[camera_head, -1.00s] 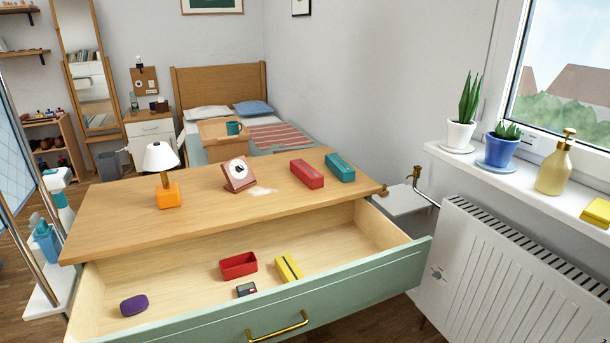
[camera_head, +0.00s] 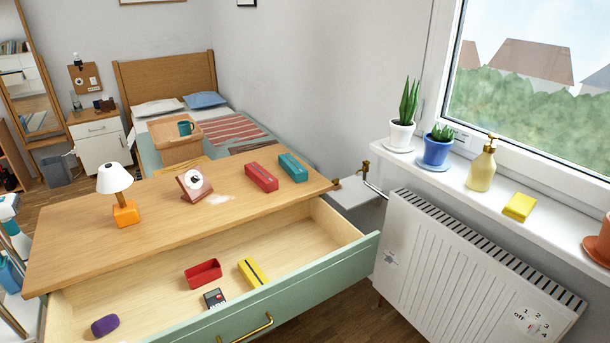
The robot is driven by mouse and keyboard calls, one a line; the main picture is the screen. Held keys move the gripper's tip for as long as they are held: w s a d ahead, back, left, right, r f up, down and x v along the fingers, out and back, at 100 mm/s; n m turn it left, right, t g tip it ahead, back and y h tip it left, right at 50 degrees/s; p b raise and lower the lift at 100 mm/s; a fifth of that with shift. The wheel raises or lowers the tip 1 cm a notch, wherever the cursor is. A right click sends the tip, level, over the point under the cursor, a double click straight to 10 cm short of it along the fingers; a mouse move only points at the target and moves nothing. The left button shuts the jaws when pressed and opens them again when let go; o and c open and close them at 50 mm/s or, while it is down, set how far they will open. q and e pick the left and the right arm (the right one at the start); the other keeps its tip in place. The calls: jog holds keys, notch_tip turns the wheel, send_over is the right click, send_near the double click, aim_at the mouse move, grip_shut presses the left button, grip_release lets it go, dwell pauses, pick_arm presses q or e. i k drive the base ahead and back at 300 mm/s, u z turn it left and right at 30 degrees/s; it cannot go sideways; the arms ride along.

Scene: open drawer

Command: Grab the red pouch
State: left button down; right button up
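A red oblong pouch (camera_head: 262,177) lies on the wooden top of the dresser (camera_head: 120,240), right of the middle. A teal one (camera_head: 293,167) of similar shape lies just right of it, a small gap apart. A smaller red open box (camera_head: 203,272) sits inside the open drawer (camera_head: 330,232). Neither of my grippers shows in the head view.
The drawer also holds a yellow item (camera_head: 252,271), a small dark device (camera_head: 215,298) and a purple item (camera_head: 105,325). A lamp (camera_head: 125,212) and a clock (camera_head: 194,184) stand on the top. A radiator (camera_head: 450,265) stands right.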

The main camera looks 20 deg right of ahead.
aim_at(262, 178)
jog(key=z, duration=1.35)
jog(key=i, duration=1.85)
jog(key=u, duration=2.85)
